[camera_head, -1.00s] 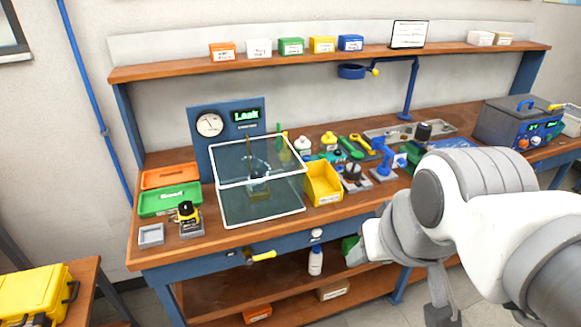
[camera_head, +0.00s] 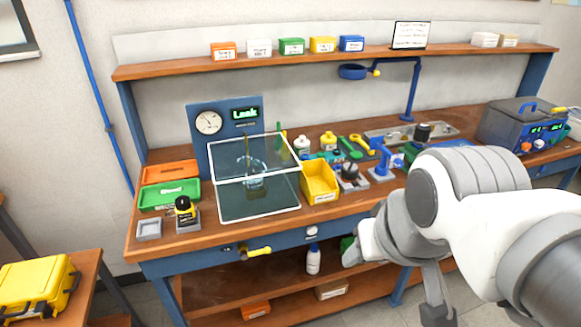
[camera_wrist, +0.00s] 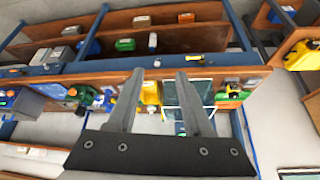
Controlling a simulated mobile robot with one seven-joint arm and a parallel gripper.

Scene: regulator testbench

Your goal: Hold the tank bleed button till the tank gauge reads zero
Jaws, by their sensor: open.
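A round white dial gauge (camera_head: 208,122) sits on the blue panel behind the glass-walled water tank (camera_head: 259,205); its reading is too small to tell. A green display on that panel reads "Leak" (camera_head: 244,113). A small round white button (camera_head: 311,231) is on the bench's blue front rail, right of a yellow-handled lever (camera_head: 258,252); I see no readable label marking it as the bleed button. It seems to show in the wrist view (camera_wrist: 156,63), beyond my fingertips. My gripper (camera_wrist: 160,72) is open and empty, in front of the bench, apart from the rail.
A yellow bin (camera_head: 320,184) stands right of the tank. A white bottle (camera_head: 313,258) stands on the lower shelf. The floor before the bench is open.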

